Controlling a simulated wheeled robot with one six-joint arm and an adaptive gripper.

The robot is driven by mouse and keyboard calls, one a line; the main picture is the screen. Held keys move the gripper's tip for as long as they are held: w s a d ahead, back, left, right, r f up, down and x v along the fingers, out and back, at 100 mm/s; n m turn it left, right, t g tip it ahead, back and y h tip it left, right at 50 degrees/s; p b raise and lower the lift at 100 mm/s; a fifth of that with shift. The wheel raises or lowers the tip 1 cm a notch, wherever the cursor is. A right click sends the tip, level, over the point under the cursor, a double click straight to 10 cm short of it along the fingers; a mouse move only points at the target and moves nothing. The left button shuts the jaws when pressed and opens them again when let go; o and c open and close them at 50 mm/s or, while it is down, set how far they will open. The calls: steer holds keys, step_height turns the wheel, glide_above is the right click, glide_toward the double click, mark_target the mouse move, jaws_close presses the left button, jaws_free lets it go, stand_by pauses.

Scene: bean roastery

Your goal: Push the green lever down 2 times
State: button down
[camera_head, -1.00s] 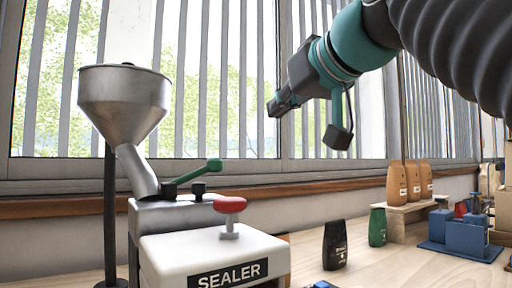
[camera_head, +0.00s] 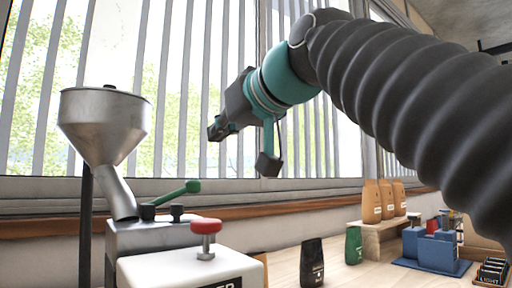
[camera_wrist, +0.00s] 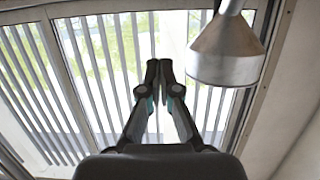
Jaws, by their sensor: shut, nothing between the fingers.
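The green lever (camera_head: 178,192) sticks up and to the right from the metal machine beneath the funnel, its round knob at the upper right end. My gripper (camera_head: 214,134) is in the air above the lever and a little to its right, clear of it. Its fingers are shut and empty. In the wrist view, the shut fingertips (camera_wrist: 159,66) point toward the window, and the lever is out of sight there.
A metal funnel (camera_head: 104,124) stands left of the lever; it also shows in the wrist view (camera_wrist: 226,50). The white sealer (camera_head: 180,272) with a red knob (camera_head: 206,226) is in front. A black bag (camera_head: 312,262), a green bag (camera_head: 353,245) and blue containers (camera_head: 438,250) stand to the right.

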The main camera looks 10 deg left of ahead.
glide_above(196, 181)
step_height(196, 181, down, 2)
steer(key=shift+f+p, duration=0.25)
steer(key=shift+p, duration=0.15)
steer(key=shift+s+d+f+b, duration=0.15)
steer(key=shift+f+b, duration=0.65)
steer(key=shift+f, duration=1.05)
steer(key=shift+s, duration=0.1)
